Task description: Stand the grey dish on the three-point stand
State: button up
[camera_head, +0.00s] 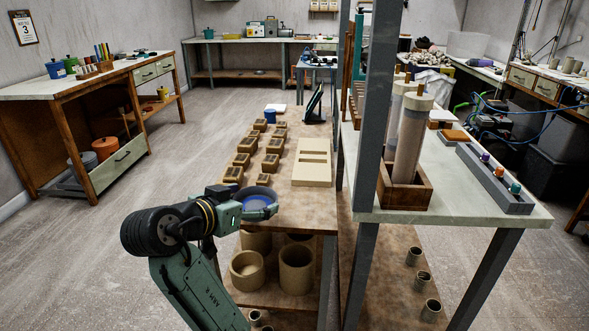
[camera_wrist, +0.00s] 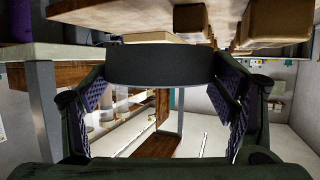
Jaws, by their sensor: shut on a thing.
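In the wrist view the dish (camera_wrist: 160,62) is a dark grey curved wall between the two padded fingers of my gripper (camera_wrist: 160,80). I cannot make out the three-point stand in either view.
Several small brown blocks (camera_head: 241,160) stand in rows on the table, beside a cream slotted block (camera_head: 312,171). A grey post (camera_head: 369,100) and a shelf with a wooden box of cylinders (camera_head: 405,190) rise at the right. Clay pots (camera_head: 296,270) stand below.

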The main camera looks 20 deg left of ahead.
jog(key=p, duration=0.3)
send_over(303, 205)
jog(key=shift+s+f, duration=0.15)
jog(key=shift+f, duration=0.7)
jog(key=shift+f+p, duration=0.6)
jog(key=shift+f, duration=1)
jog(key=shift+f, duration=0.1)
jog(key=o, duration=1.3)
jog(key=shift+c, duration=0.2)
